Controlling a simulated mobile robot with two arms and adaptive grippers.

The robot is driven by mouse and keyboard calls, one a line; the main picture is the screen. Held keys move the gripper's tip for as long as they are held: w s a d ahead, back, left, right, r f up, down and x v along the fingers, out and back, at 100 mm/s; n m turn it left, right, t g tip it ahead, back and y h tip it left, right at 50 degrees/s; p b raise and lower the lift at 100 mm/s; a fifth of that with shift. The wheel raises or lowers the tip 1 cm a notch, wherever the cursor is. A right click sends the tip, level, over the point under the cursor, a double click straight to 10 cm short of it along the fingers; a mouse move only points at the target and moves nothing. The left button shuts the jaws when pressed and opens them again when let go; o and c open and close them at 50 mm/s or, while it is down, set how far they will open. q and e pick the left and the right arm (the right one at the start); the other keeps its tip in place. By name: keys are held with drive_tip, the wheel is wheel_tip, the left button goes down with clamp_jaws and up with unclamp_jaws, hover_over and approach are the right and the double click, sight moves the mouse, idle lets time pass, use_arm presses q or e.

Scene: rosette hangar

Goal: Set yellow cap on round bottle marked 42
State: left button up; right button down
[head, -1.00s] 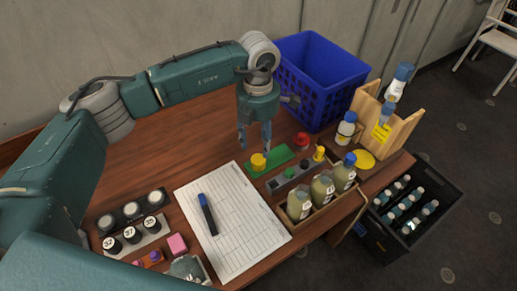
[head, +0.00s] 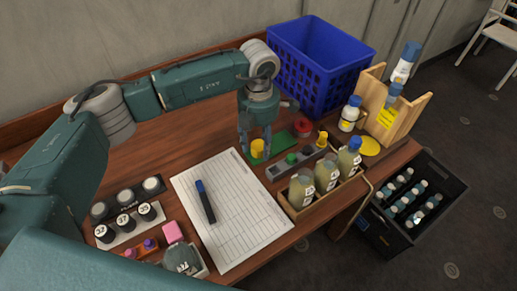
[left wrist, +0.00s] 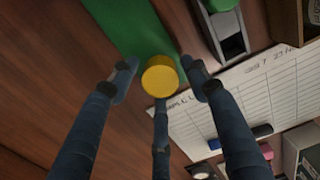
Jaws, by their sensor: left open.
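The yellow cap (head: 257,149) stands on a green mat (head: 286,146); it also shows in the left wrist view (left wrist: 160,78). My left gripper (head: 255,153) is open, pointing down, with its fingers spread around the cap. In the left wrist view, gaps show between the side fingers and the cap. My right gripper is not in view.
A paper sheet (head: 240,220) with a marker lies in front. A blue crate (head: 320,65) stands behind.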

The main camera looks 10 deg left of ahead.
use_arm(q)
drive_tip(key=c, duration=0.8)
drive_tip(key=shift+r, duration=0.15)
drive_tip(key=shift+r+p, duration=0.45)
drive_tip(key=shift+r, duration=0.5)
